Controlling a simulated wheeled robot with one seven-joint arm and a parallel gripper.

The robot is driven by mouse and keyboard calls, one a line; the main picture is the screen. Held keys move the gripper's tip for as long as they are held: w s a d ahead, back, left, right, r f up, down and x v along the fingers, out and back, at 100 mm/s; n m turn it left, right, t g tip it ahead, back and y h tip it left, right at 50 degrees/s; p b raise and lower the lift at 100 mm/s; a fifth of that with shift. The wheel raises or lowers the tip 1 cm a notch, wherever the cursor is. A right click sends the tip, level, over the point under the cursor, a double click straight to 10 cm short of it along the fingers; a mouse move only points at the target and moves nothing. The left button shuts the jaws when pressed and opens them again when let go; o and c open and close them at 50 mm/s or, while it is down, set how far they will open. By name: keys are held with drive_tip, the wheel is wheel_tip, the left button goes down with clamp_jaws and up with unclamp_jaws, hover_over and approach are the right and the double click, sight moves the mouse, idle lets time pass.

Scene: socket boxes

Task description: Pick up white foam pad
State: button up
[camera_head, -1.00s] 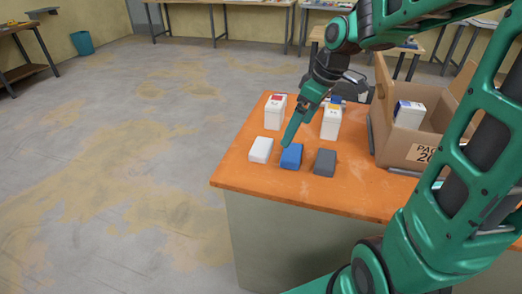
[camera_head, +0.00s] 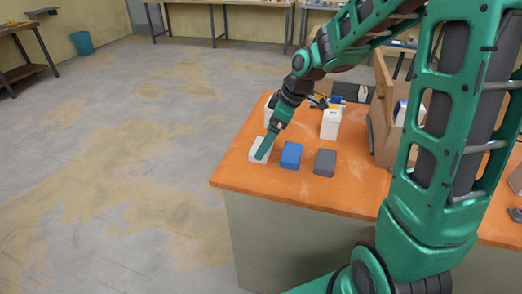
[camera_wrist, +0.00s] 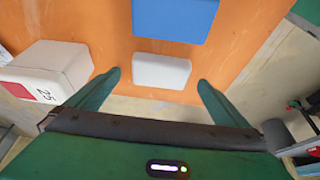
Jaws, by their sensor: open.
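The white foam pad (camera_head: 255,149) lies on the orange table near its left edge, partly hidden behind my gripper (camera_head: 262,155) in the head view. In the wrist view the white pad (camera_wrist: 161,71) lies ahead of and between the two fingers of my gripper (camera_wrist: 158,82). The fingers are apart with nothing between them. A blue pad (camera_head: 291,155) lies just right of the white one, and it also shows in the wrist view (camera_wrist: 174,18). A grey pad (camera_head: 325,162) lies further right.
A white box with a red label (camera_wrist: 48,70) stands close to one finger in the wrist view. Another white box (camera_head: 330,124) stands behind the pads. A cardboard box (camera_head: 382,130) is at the right, partly behind my arm. The orange table's (camera_head: 290,185) front strip is clear.

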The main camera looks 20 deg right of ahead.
drive_tip(key=x, duration=0.3)
drive_tip(key=shift+f, duration=0.1)
drive_tip(key=c, duration=1.1)
